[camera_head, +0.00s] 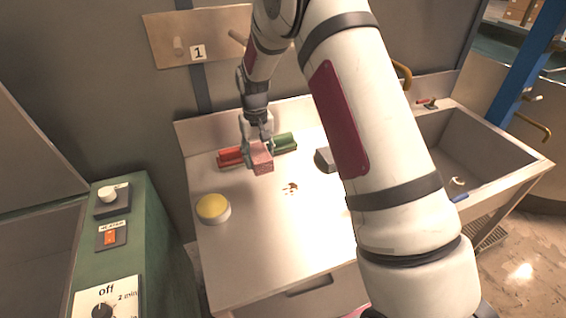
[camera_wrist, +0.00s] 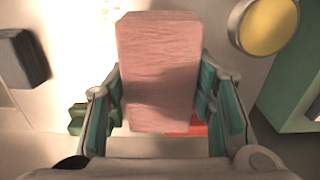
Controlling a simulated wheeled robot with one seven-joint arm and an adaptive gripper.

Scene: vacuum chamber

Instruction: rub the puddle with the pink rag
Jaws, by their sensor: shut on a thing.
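The pink rag (camera_head: 262,160) is a block-like pink piece held in my gripper (camera_head: 258,143) over the back left part of the counter. In the wrist view the pink rag (camera_wrist: 160,70) fills the space between the two fingers of my gripper (camera_wrist: 160,100), which is shut on it. The puddle (camera_head: 290,187) is a small brown splotch on the white counter, to the right of and nearer than the rag. The rag appears apart from the puddle.
A red block (camera_head: 231,156) and a green block (camera_head: 286,141) lie behind the rag. A yellow-topped round button (camera_head: 212,208) is at the counter's left. A dark grey block (camera_head: 325,158) is right of the puddle, partly behind my arm. A sink (camera_head: 445,150) is at right.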

